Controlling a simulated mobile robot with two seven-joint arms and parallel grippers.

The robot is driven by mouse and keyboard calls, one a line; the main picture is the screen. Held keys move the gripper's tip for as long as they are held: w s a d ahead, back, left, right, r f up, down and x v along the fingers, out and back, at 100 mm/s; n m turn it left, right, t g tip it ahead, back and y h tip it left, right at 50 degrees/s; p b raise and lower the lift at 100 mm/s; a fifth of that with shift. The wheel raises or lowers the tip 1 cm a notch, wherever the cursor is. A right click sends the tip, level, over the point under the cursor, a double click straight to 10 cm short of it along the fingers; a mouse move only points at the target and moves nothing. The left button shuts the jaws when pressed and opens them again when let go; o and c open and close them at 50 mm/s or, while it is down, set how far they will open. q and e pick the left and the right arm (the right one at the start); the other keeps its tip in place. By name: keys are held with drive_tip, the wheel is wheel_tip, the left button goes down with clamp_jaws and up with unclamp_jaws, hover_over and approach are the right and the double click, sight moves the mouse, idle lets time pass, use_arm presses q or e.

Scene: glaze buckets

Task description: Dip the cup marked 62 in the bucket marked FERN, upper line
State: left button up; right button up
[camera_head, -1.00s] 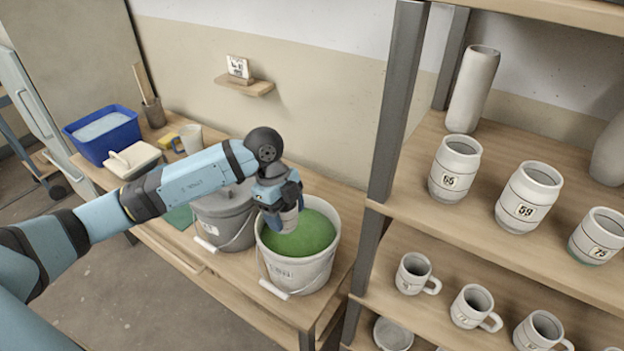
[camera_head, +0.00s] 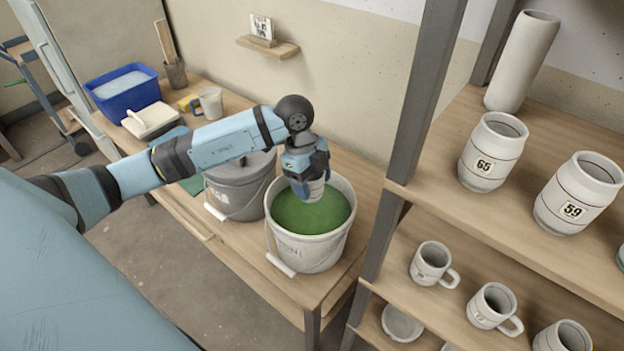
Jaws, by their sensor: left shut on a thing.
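My left gripper (camera_head: 309,178) is over the open bucket of green glaze (camera_head: 307,246) and points down. The bucket's label is too small to read surely. My right gripper is not in view.
A lidded grey bucket (camera_head: 238,190) stands left of the green one. A blue tub (camera_head: 122,93) and a mug (camera_head: 211,102) are farther back. A shelf at right holds vessels marked 65 (camera_head: 491,155) and 59 (camera_head: 577,195), with mugs below.

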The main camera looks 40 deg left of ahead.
sight(312, 201)
use_arm(q)
drive_tip(key=shift+r+p, duration=0.1)
drive_tip(key=shift+p, duration=0.2)
drive_tip(key=shift+f+b, duration=0.55)
drive_tip(key=shift+f, duration=0.45)
wheel_tip(312, 201, down, 2)
drive_tip(key=shift+f+b, duration=0.1)
drive_tip(key=shift+b, duration=0.35)
drive_tip(key=shift+f, duration=0.4)
drive_tip(key=shift+f+b, duration=0.65)
drive_tip(key=shift+f, duration=0.25)
wheel_tip(312, 201, down, 4)
drive_tip(key=shift+f+b, duration=0.25)
drive_tip(key=shift+b, duration=0.55)
